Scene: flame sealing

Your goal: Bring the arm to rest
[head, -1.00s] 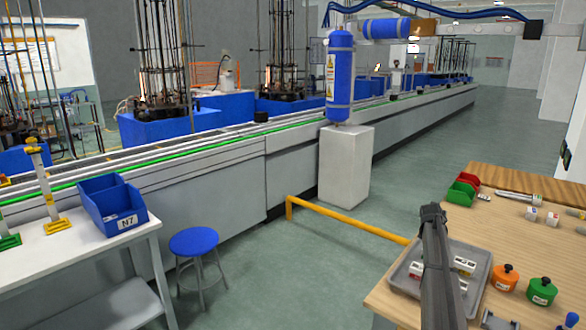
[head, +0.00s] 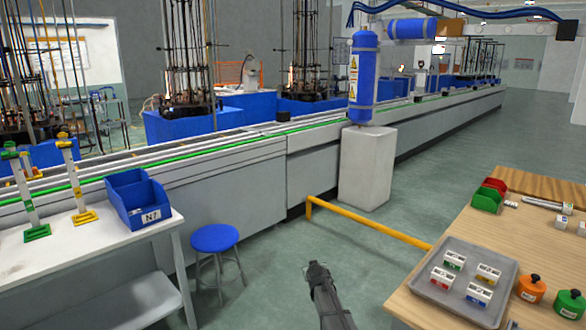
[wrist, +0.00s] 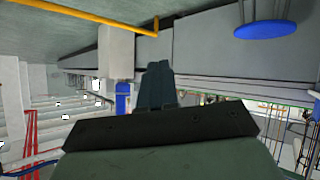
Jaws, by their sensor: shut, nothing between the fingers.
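My gripper (head: 318,274) shows in the head view at the bottom centre, over the open floor left of the wooden table. Its fingers are together and hold nothing. In the wrist view the dark fingers (wrist: 157,82) also sit closed side by side, with the floor and line far beyond them. It touches nothing that I can see.
A wooden table (head: 411,306) at right bears a grey tray (head: 430,293) with several small boxes. A yellow rail (head: 365,227) runs low between it and the white pedestal (head: 366,170). A blue stool (head: 214,238) and white table (head: 90,240) stand at left.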

